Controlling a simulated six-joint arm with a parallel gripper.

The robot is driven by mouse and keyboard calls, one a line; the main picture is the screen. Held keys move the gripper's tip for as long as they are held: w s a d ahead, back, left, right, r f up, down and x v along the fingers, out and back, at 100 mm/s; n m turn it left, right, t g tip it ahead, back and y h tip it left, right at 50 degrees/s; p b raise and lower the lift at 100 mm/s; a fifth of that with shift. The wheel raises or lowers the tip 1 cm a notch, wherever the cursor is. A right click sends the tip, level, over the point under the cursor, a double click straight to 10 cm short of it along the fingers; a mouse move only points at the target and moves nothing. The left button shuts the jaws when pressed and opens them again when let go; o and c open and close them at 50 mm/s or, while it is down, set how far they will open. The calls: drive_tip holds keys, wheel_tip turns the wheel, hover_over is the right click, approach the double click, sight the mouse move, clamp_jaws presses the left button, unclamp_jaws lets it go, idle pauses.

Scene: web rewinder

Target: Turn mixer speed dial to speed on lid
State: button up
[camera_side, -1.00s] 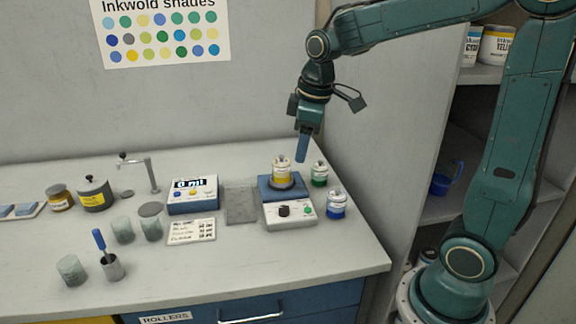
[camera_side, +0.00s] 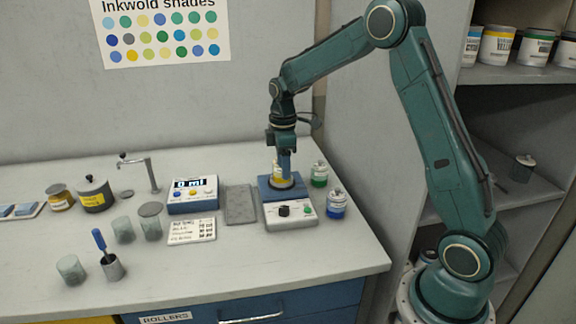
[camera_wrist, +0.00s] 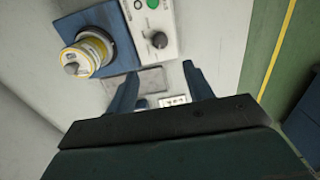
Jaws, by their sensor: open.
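The mixer (camera_side: 291,222) stands near the bench's right side, with a white front panel and blue platform. Its black speed dial (camera_side: 283,211) is left of a green button (camera_side: 307,210). The dial also shows in the wrist view (camera_wrist: 159,40). A yellow-labelled jar (camera_wrist: 92,52) with a pale lid (camera_wrist: 72,66) stands on the platform; lid writing is too small to read. My gripper (camera_side: 286,178) is above the mixer and partly covers the jar in the side view. In the wrist view my gripper (camera_wrist: 160,78) is open and empty, apart from the dial.
A green-labelled jar (camera_side: 319,174) and a blue-labelled jar (camera_side: 336,205) stand close right of the mixer. A grey pad (camera_side: 240,204), a display box reading 0 ml (camera_side: 193,195) and a printed card (camera_side: 191,231) lie left.

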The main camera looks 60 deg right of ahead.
sight(284, 208)
drive_tip(key=shift+f, duration=0.1)
drive_tip(key=shift+f, duration=6.8)
drive_tip(key=c, duration=1)
drive_tip(key=shift+o, duration=0.2)
